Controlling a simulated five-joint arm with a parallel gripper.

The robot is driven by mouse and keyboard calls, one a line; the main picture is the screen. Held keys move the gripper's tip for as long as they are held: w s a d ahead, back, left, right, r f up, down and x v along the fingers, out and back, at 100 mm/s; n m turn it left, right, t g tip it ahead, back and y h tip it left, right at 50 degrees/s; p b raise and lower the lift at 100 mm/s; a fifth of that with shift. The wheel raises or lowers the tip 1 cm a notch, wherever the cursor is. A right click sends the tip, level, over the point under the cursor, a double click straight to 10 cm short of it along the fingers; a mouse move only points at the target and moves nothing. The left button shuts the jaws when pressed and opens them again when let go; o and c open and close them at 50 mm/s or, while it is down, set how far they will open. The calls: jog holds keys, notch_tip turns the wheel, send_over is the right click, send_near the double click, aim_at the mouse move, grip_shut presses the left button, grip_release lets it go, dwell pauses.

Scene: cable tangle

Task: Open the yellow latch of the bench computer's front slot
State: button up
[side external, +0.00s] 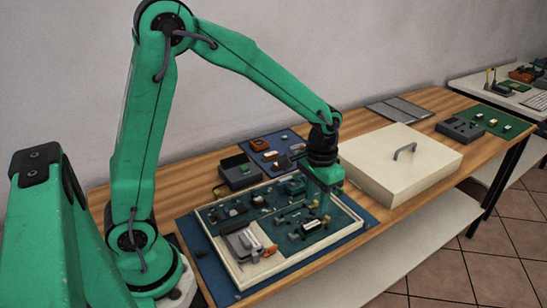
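The bench computer (352,232) lies open as a shallow cream case with green circuit boards inside, on a dark blue mat. My gripper (323,203) points down over the right part of the boards. Its fingers are small and blend with the green boards, so I cannot tell whether they are open or shut, or whether they touch anything. I cannot pick out the yellow latch for sure. A small orange part (270,249) shows near the case's front edge, beside a light grey block (242,242).
A cream lid-like box (385,182) with a grey handle stands right of the computer. A dark grey tray (240,175) and a blue mat (290,137) with small parts lie behind it. A grey divided tray (460,130) and a green board (490,120) lie at far right.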

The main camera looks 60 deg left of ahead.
send_over(328, 217)
jog(key=shift+f, duration=0.2)
jog(key=shift+f, duration=0.1)
jog(key=shift+f, duration=3.8)
jog(key=shift+c, duration=0.5)
grip_shut()
